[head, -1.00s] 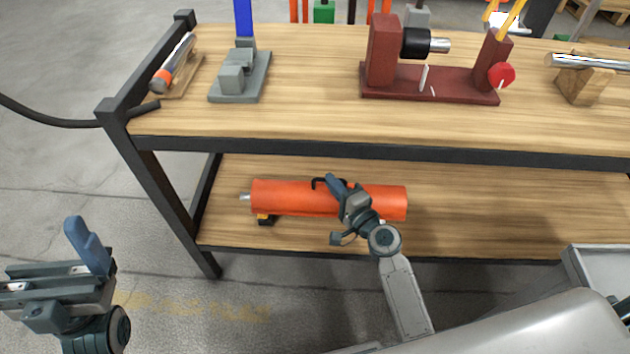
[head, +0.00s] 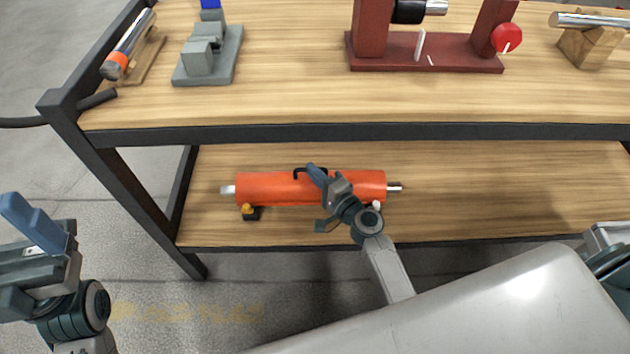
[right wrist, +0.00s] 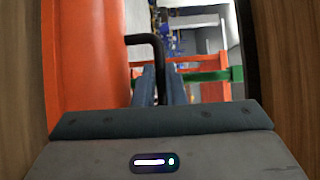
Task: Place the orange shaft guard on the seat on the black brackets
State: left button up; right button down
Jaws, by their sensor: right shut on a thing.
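The orange shaft guard (head: 270,188) is a long half-round cover over a silver shaft on the lower shelf. Shaft ends show at its left (head: 228,189) and right (head: 395,187). A black bracket (head: 250,213) with a yellow top shows under its left part; the other is mostly hidden. I cannot tell whether the guard touches the brackets. My right gripper (head: 318,180) is shut on the guard's black handle (head: 300,170). In the right wrist view the handle (right wrist: 150,42) runs between the fingers (right wrist: 160,88). My left gripper (head: 35,245) is away at the left; its opening is unclear.
The upper shelf edge (head: 400,133) runs above the guard. On top stand a dark red fixture (head: 430,52), a grey fixture (head: 207,60) and a wooden V-block (head: 585,45). The lower shelf is bare to the right (head: 500,200).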

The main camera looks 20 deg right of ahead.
jog(key=shift+f, duration=0.75)
jog(key=shift+f+b, duration=0.1)
jog(key=shift+b, duration=0.2)
jog(key=c, duration=1.5)
grip_release()
